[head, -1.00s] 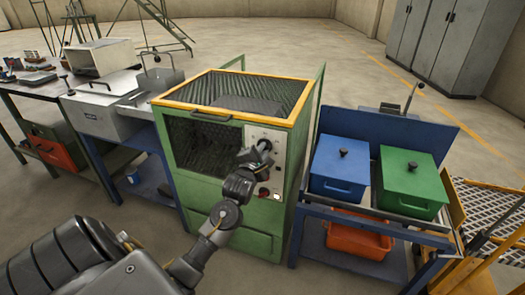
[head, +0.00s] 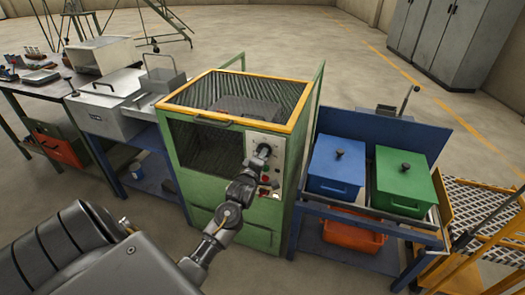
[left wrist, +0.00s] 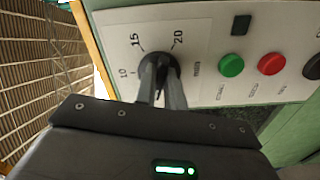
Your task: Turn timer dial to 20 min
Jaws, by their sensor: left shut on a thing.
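The timer dial (left wrist: 158,66) is a dark round knob on a pale control panel (left wrist: 110,45) in the left wrist view. Printed marks 10, 15 and 20 run around its upper side. My left gripper (left wrist: 162,82) is shut on the dial, one finger at each side. The fingers cover part of the knob, and I cannot tell which mark it points to. My right gripper is not in view.
A green button (left wrist: 231,65) and a red button (left wrist: 271,64) sit right of the dial. A blue box (head: 336,170) and a green box (head: 405,182) stand on a rack to the right.

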